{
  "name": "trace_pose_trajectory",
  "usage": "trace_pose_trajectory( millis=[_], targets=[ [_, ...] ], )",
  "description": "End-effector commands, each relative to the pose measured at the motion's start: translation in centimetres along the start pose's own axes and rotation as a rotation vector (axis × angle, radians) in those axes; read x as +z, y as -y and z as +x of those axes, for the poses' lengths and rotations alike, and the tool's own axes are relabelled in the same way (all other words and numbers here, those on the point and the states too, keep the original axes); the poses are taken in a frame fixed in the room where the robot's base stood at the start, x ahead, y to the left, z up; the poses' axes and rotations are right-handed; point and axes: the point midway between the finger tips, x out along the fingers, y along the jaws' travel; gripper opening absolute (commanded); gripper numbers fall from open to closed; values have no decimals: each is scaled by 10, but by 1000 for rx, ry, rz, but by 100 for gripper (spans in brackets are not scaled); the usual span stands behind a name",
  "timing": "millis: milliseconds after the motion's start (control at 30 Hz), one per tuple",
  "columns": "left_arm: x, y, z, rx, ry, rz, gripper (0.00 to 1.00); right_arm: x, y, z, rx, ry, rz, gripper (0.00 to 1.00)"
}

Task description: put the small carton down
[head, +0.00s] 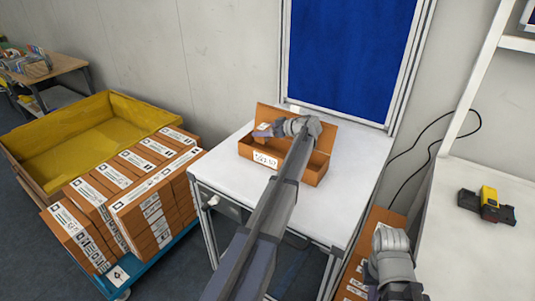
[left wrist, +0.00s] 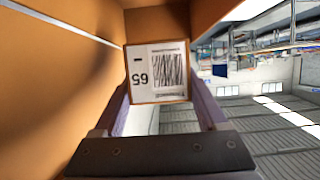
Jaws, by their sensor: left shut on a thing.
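The small carton (left wrist: 157,73) has a white label with a barcode and the number 65. In the left wrist view it sits between the two fingers of my left gripper (left wrist: 160,108), which is shut on it. In the head view the carton (head: 263,131) shows small at the end of my left arm, over the left part of an open orange box (head: 316,169). Orange walls surround the carton at the left and top of the wrist view. Whether it touches the box floor cannot be told. My right gripper's fingers are not visible.
The box stands on a white table (head: 225,175) with bare surface around it. Left are stacked labelled cartons (head: 150,200) and a yellow-lined bin (head: 85,135). A yellow-black device (head: 488,203) lies on the right counter (head: 470,260). A blue board (head: 350,50) is behind.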

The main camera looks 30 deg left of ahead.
Motion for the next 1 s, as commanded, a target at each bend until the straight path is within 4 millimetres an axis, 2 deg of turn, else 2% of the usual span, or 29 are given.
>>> trace_pose_trajectory(
  millis=[33,200,467,800,1000],
  targets=[
    [15,0,6,0,-1,0,9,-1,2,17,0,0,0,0],
    [36,0,15,0,-1,1,9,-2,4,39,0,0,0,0],
    [38,0,16,1,-1,1,9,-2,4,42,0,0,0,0],
    [72,0,30,1,-1,1,9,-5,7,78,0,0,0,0],
    [71,0,30,1,-1,1,9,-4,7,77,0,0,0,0]
  ],
)
